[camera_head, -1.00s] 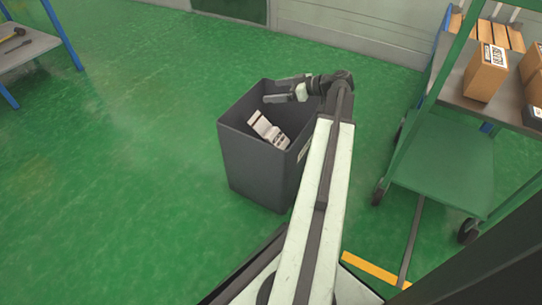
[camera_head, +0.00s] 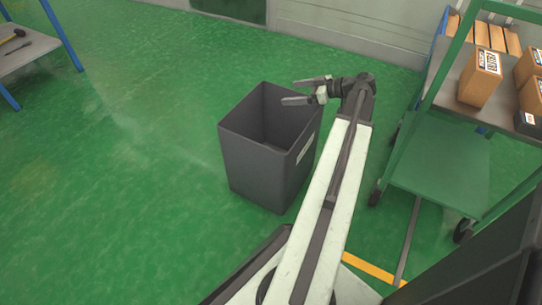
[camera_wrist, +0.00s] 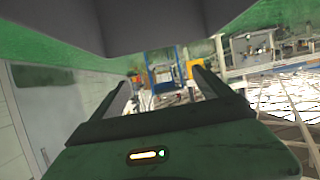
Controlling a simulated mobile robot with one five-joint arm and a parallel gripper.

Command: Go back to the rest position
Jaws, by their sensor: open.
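My gripper (camera_head: 303,91) is open and empty in the head view. It is above the far right rim of a dark grey bin (camera_head: 262,165) that stands on the green floor. The fingers point left over the bin's opening. The inside of the bin that shows is dark, and no object shows in it; its bottom is partly hidden by the near wall. In the wrist view, the two fingers (camera_wrist: 165,90) are spread apart with nothing between them.
A green cart (camera_head: 437,168) with several cardboard boxes (camera_head: 481,77) on its top shelf stands to the right, close to my arm. A table with tools (camera_head: 28,50) is at the far left. The floor (camera_head: 120,190) left of the bin is clear.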

